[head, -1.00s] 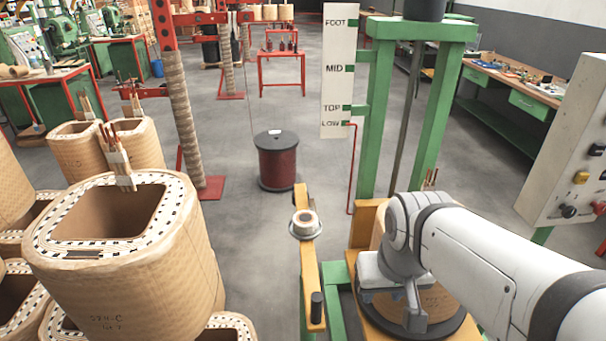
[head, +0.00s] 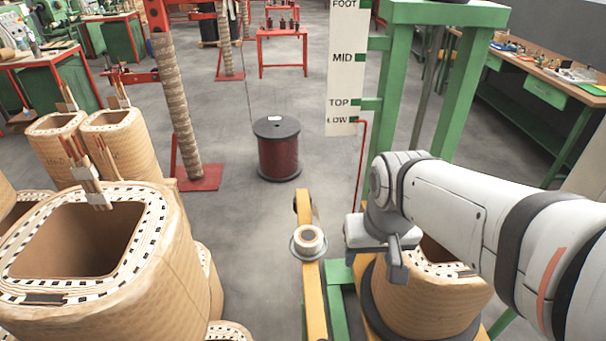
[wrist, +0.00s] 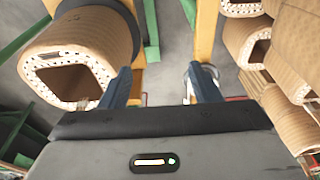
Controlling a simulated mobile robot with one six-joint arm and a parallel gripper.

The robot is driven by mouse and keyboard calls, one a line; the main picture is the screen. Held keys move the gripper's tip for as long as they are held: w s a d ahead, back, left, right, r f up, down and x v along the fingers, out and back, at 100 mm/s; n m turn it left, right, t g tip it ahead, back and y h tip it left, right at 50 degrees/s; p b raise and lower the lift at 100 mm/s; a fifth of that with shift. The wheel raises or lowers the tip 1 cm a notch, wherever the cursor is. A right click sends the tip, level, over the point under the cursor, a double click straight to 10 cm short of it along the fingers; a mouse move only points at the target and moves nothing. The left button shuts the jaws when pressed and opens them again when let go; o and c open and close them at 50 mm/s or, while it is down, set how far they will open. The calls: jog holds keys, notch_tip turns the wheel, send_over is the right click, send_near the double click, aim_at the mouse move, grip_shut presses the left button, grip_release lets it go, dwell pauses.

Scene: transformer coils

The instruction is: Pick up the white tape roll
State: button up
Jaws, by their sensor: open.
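The white tape roll (head: 309,238) sits in a shallow metal dish (head: 296,254) on the yellow bar (head: 313,290) in the head view. It has a brown core. My gripper (head: 398,262) is to the right of the roll, apart from it, over the near coil on the green stand. In the wrist view my gripper (wrist: 160,70) has its two dark fingers spread, with nothing held between them. A metal rim, probably the dish (wrist: 187,86), shows beside the right finger, which hides part of it. I cannot make out the roll there.
A wrapped coil (head: 425,295) stands below my gripper, and a larger one (head: 150,270) is at the left. A green post frame (head: 460,90) with a height scale (head: 345,70) rises behind. A dark red drum (head: 278,150) stands on open floor.

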aim_at(308, 235)
jog(key=o, duration=0.5)
jog(key=shift+m+g, duration=0.3)
jog(key=shift+g, duration=0.2)
jog(key=w+a, duration=0.1)
jog(key=w, duration=0.2)
jog(key=w+a+p, duration=0.1)
jog(key=w, duration=0.2)
jog(key=w+a, duration=0.2)
jog(key=shift+w+f+p, duration=0.1)
jog(key=shift+w+p, duration=0.3)
jog(key=shift+c, duration=0.2)
jog(key=shift+o, duration=1.2)
jog(key=shift+m+g, duration=0.5)
jog(key=shift+g, duration=0.1)
jog(key=w+a+f, duration=0.1)
jog(key=w, duration=0.1)
jog(key=w+a+f+p, duration=0.1)
jog(key=w+a, duration=0.1)
jog(key=w, duration=0.1)
jog(key=w+a+f, duration=0.2)
jog(key=shift+w+a, duration=0.15)
jog(key=shift+w, duration=0.15)
jog(key=shift+w+a+f, duration=0.1)
jog(key=shift+a+f, duration=0.05)
jog(key=shift+f, duration=0.25)
jog(key=shift+w+a+f+p, duration=0.1)
jog(key=shift+f+p, duration=0.6)
jog(key=shift+f, duration=3)
